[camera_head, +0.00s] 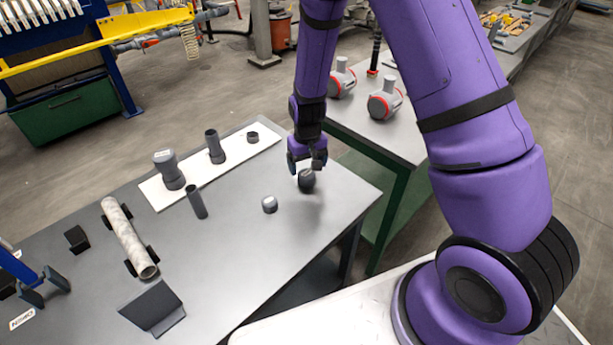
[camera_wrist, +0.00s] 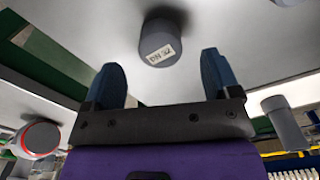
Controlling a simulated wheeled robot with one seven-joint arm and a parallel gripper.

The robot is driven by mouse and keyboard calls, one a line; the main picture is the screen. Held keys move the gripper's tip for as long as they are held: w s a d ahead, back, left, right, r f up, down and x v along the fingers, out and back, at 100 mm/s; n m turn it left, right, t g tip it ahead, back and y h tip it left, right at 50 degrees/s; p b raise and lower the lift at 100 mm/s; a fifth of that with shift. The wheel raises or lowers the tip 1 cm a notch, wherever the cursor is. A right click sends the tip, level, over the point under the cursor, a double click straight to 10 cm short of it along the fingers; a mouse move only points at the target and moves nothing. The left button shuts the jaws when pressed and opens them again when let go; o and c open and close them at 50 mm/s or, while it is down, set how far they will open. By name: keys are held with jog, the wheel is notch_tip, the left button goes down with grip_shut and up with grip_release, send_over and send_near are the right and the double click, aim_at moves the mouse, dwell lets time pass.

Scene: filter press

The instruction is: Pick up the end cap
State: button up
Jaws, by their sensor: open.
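A short dark round cap (camera_head: 307,181) is on the grey table near its right edge, just below my gripper. In the wrist view a short grey cylinder with a "DN 32" label (camera_wrist: 160,45) lies ahead of and between my fingertips, and it appears to be the same cap. My gripper (camera_head: 307,160) points down with its blue fingers apart. Its fingers also show in the wrist view (camera_wrist: 162,80), with clear space between them and the cap. A second small cap with a lighter face (camera_head: 269,204) stands to the left and nearer.
A white board (camera_head: 232,154) with several dark pipe fittings lies to the left. A short dark tube (camera_head: 197,202), a mottled pipe (camera_head: 128,236) on black supports and a dark angled stand (camera_head: 153,307) share the table. Red-ringed fittings (camera_head: 385,102) stand on the table behind.

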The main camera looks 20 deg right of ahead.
aim_at(307, 174)
jog(key=shift+w+f, duration=0.1)
jog(key=shift+f, duration=2.7)
jog(key=c, duration=1)
